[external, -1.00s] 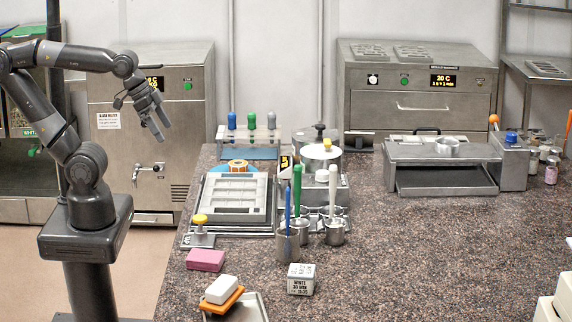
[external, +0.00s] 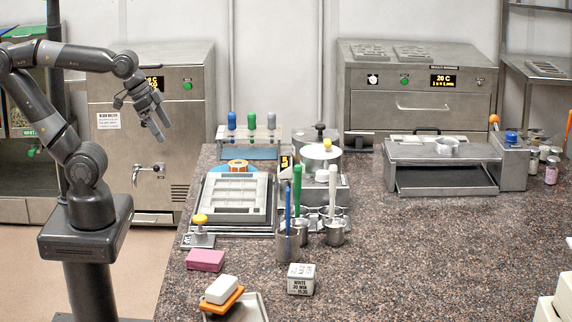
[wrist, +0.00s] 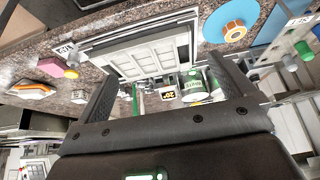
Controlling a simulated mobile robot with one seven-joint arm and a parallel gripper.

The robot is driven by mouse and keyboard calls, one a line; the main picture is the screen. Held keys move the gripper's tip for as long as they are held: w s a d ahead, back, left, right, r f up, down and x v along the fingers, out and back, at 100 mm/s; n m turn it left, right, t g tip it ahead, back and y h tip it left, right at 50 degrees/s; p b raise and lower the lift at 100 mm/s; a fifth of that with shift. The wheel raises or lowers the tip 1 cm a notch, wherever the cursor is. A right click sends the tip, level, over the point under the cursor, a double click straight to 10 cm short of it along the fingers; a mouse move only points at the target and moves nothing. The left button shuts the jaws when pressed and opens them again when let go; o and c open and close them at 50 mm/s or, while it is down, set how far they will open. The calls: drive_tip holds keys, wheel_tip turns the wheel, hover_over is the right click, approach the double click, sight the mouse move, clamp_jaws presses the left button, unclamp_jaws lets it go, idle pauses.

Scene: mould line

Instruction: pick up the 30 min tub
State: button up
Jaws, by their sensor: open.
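The 30 min tub (external: 301,279) is a small white box-like tub with dark lettering that reads "WHITE 30 MIN". It stands upright on the speckled counter near the front, right of the orange and white blocks. My gripper (external: 159,126) is open and empty, raised in the air left of the counter, far from the tub. In the wrist view my gripper (wrist: 165,68) shows two spread dark fingers with nothing held between them. A small pale item at the left there may be the tub; it is too small to tell.
A metal cup (external: 288,246) with tall tools stands just behind the tub. A pink block (external: 205,260), a white block on an orange one (external: 222,290) and a metal tray (external: 250,309) lie to its left. The counter (external: 420,265) to its right is clear.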

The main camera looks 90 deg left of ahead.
drive_tip(key=c, duration=0.5)
drive_tip(key=shift+o, duration=0.2)
drive_tip(key=w+d+r+n+g, duration=0.1)
drive_tip(key=w+d+r+n, duration=0.15)
drive_tip(key=w, duration=0.35)
drive_tip(key=w+d+r+n, duration=0.1)
drive_tip(key=w+d+r, duration=0.3)
drive_tip(key=w, duration=0.2)
drive_tip(key=n+g+h, duration=0.4)
drive_tip(key=n+g, duration=0.1)
drive_tip(key=n, duration=0.8)
hover_over(302, 268)
drive_tip(key=a, duration=0.4)
wheel_tip(302, 268, down, 14)
drive_tip(key=shift+h, duration=0.3)
drive_tip(key=shift+x, duration=5.4)
